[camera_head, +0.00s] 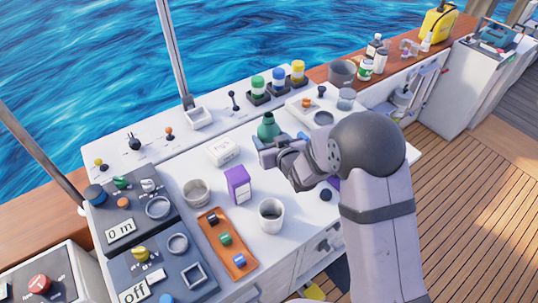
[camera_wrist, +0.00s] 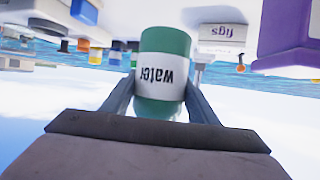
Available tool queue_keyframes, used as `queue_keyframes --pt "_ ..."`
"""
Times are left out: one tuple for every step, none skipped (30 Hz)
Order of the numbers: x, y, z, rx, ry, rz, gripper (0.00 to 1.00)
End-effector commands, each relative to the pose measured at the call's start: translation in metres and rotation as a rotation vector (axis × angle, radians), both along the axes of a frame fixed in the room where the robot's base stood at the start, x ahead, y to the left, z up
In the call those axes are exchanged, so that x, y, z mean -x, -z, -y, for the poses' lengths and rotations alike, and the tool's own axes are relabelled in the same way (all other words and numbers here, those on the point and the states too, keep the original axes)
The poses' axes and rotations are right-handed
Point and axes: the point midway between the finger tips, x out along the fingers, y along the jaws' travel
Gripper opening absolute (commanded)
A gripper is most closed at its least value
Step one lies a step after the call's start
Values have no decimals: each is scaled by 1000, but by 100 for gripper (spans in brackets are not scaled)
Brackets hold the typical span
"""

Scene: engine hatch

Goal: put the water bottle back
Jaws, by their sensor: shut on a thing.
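A green water bottle (camera_head: 268,129) with a narrow neck is upright above the middle of the white counter (camera_head: 262,188). It also shows upside down in the wrist view, where its white label (camera_wrist: 161,73) reads "water". My gripper (camera_head: 272,150) comes in from the right and is shut on the bottle, with a finger on each side of it in the wrist view (camera_wrist: 160,100). I cannot tell whether the bottle's base touches the counter.
A white "figs" box (camera_head: 223,151) and a purple box (camera_head: 238,184) stand left of my gripper. Green, blue and yellow containers (camera_head: 279,80) stand in dark holders behind. A grey pot (camera_head: 342,72) stands back right.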

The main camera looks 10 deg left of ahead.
Motion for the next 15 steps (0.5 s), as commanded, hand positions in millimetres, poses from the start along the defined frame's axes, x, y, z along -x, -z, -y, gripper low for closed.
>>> queue_keyframes --pt "0 6 0 0 0 -1 22" --pt "0 9 0 0 0 -2 22" --pt "0 14 0 0 0 -1 22" --pt "0 17 0 0 0 0 22" --pt "0 19 0 0 1 0 22" --pt "0 23 0 0 1 1 22" --pt "-1 24 0 -1 1 3 22" --pt "-1 25 0 -1 1 3 22" --pt "-1 27 0 -1 1 3 22" --pt "-1 28 0 -1 1 3 22" --pt "-1 29 0 -1 1 3 22" --pt "-1 29 0 -2 1 4 22" --pt "-1 29 0 -2 1 4 22" --pt "-1 29 0 -2 1 4 22" --pt "-1 30 0 -2 0 3 22"
